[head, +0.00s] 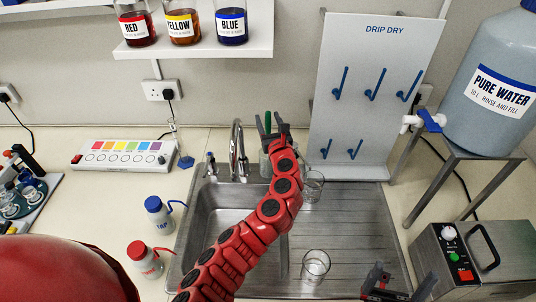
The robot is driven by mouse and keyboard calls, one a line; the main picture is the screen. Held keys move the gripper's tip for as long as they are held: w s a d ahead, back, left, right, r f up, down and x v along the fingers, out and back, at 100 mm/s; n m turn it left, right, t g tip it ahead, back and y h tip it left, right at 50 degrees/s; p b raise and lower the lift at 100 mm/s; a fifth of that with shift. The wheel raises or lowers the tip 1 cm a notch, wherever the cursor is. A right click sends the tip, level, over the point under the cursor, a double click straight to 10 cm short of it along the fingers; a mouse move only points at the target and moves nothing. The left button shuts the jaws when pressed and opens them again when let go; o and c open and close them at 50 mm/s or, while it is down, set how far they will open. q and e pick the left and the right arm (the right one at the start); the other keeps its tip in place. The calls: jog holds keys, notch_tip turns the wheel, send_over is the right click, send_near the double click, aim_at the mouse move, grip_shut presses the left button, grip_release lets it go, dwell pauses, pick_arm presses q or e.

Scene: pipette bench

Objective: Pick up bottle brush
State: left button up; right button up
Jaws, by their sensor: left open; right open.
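The brush's lower part is hidden behind my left gripper and arm. My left gripper (270,126) is open, with its fingertips around or just in front of the green handle; I cannot tell whether they touch it. A clear holder (264,166) shows partly beneath, behind my arm. My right gripper (402,283) is open and empty at the lower right, over the front of the drainboard.
The tap (238,150) stands close left of my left gripper. The drip-dry board (360,130) with blue pegs rises to its right. Clear beakers stand on the drainboard (350,235), one (315,265) near the front, one (313,186) further back. A shelf (200,47) with bottles overhangs the left.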

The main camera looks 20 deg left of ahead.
pick_arm(q)
jog(key=b+x, duration=0.1)
jog(key=x, duration=0.1)
jog(key=b+x, duration=0.1)
jog(key=shift+w+a+f, duration=0.15)
jog(key=shift+w+f, duration=0.1)
jog(key=shift+w, duration=0.1)
jog(key=shift+w+a+r, duration=0.15)
jog(key=shift+w+r, duration=0.05)
jog(key=shift+w, duration=0.1)
grip_shut()
dwell(0.8)
